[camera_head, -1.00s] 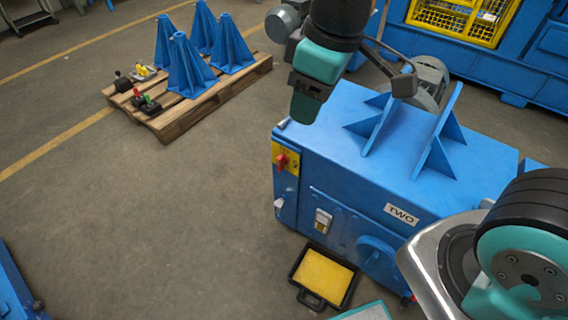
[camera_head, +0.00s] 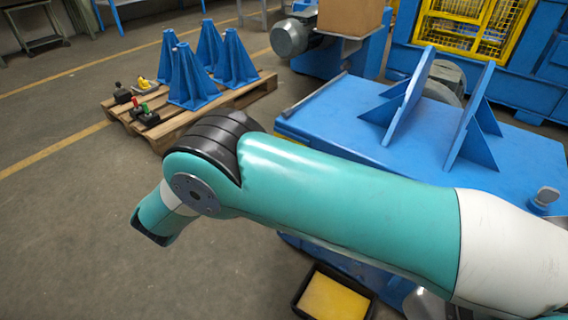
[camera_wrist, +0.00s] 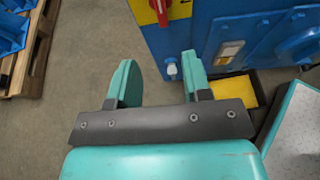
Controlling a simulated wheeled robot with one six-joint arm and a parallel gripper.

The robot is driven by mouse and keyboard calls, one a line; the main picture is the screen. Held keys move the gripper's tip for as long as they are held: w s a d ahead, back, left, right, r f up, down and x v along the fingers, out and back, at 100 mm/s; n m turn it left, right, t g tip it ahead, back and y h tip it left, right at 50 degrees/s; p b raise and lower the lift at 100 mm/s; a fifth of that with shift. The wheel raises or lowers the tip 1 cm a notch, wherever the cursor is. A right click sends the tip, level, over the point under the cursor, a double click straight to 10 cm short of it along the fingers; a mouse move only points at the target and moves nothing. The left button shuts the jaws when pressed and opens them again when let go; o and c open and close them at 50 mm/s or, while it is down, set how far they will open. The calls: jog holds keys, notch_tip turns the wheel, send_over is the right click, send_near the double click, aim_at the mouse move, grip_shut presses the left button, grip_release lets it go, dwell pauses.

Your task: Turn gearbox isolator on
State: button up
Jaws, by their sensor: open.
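The isolator is a red rotary handle (camera_wrist: 161,10) on a yellow plate (camera_wrist: 178,9) at the top of the wrist view, on the blue gearbox housing (camera_wrist: 205,30). The handle's upper end is cut off by the picture edge. In the head view my arm hides the isolator; the blue housing (camera_head: 345,115) shows behind the arm. My gripper (camera_wrist: 157,75) is open and empty in the wrist view, its two teal fingers apart. It is in front of the housing, below the handle in the picture, and appears apart from it. My gripper's fingers are not visible in the head view.
A white-framed switch (camera_wrist: 230,50) and a pale knob (camera_wrist: 171,68) are on the housing. A yellow-filled black tray (camera_head: 335,298) lies on the floor by it. A wooden pallet (camera_head: 190,120) with blue stands is at the back left. The left floor is clear.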

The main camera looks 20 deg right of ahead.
jog(key=b+x, duration=0.2)
jog(key=x, duration=1.4)
jog(key=shift+w+d+f, duration=0.15)
jog(key=shift+w+d, duration=0.05)
jog(key=shift+d, duration=0.1)
jog(key=shift+c, duration=0.4)
grip_shut()
